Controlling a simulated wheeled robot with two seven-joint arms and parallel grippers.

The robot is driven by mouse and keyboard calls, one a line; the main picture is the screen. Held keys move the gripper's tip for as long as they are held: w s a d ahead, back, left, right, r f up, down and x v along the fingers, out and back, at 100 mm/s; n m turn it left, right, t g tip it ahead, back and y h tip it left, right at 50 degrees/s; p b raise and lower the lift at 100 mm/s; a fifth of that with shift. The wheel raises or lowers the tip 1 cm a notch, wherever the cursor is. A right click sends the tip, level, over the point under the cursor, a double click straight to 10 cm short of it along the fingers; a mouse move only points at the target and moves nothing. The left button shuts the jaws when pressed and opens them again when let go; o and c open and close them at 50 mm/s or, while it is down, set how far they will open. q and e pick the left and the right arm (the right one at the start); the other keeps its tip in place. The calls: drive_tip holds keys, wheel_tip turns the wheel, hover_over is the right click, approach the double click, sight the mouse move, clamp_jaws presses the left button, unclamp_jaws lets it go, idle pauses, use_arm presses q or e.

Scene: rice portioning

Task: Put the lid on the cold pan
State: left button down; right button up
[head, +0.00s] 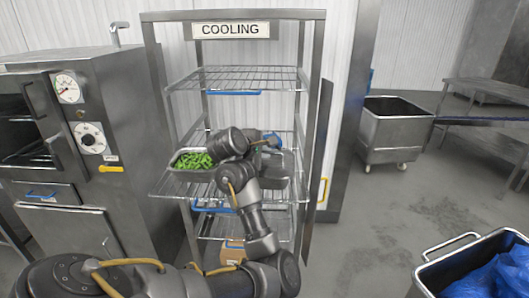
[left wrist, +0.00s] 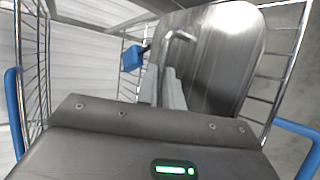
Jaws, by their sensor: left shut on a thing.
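A metal pan of green food (head: 194,160) sits uncovered on the left of the rack's middle shelf. My left arm reaches across the front of it and hides its right part. My left gripper (left wrist: 166,88) is shut on a shiny metal lid (left wrist: 222,60), which rises beyond the fingers in the left wrist view. The exact grip point is partly hidden. In the head view the left gripper (head: 270,143) is over the shelf, right of the green food. Grey metal (head: 278,163) shows below it; I cannot tell whether this is the lid or another pan. My right gripper is not in view.
The cooling rack (head: 311,60) has wire shelves above and below and posts close to my arm. A blue piece (left wrist: 132,58) is beside the lid. A cardboard box (head: 232,250) is low in the rack. An oven (head: 95,130) stands left; a wheeled bin (head: 395,130) stands right.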

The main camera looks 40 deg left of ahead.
use_arm(q)
drive_tip(key=c, duration=2)
unclamp_jaws()
drive_tip(key=shift+f, duration=0.1)
drive_tip(key=o, duration=0.5)
drive_tip(key=shift+c, duration=0.2)
drive_tip(key=v, duration=0.7)
drive_tip(key=shift+w+r, duration=0.2)
drive_tip(key=shift+r, duration=0.05)
drive_tip(key=p+v, duration=0.5)
drive_tip(key=p, duration=0.2)
drive_tip(key=shift+s+f, duration=0.1)
drive_tip(key=shift+s, duration=0.05)
